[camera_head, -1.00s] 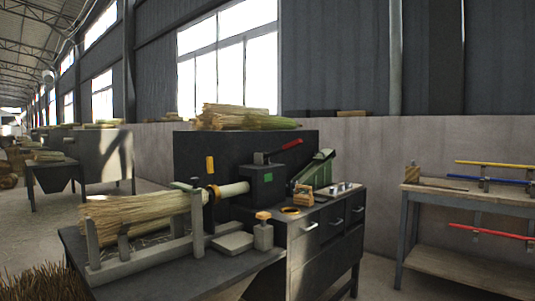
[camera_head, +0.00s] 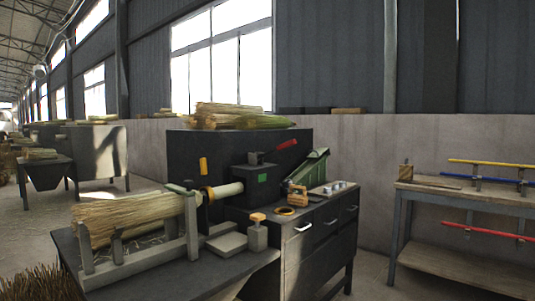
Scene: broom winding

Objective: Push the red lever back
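The red lever (camera_head: 286,144) sticks up from the top of the dark box (camera_head: 263,178) with the green square, on the broom winding machine. Its red handle points up and to the right, in front of the dark back panel. A straw bundle (camera_head: 130,217) lies in the grey cradle left of the machine, with a pale handle (camera_head: 226,190) running toward the dark box. My gripper is not in view.
The machine's table (camera_head: 255,262) holds a wooden block, a yellow ring and a small post with an orange top. A workbench (camera_head: 468,196) with yellow, blue and red rods stands at the right. Open floor lies between the machine and this bench.

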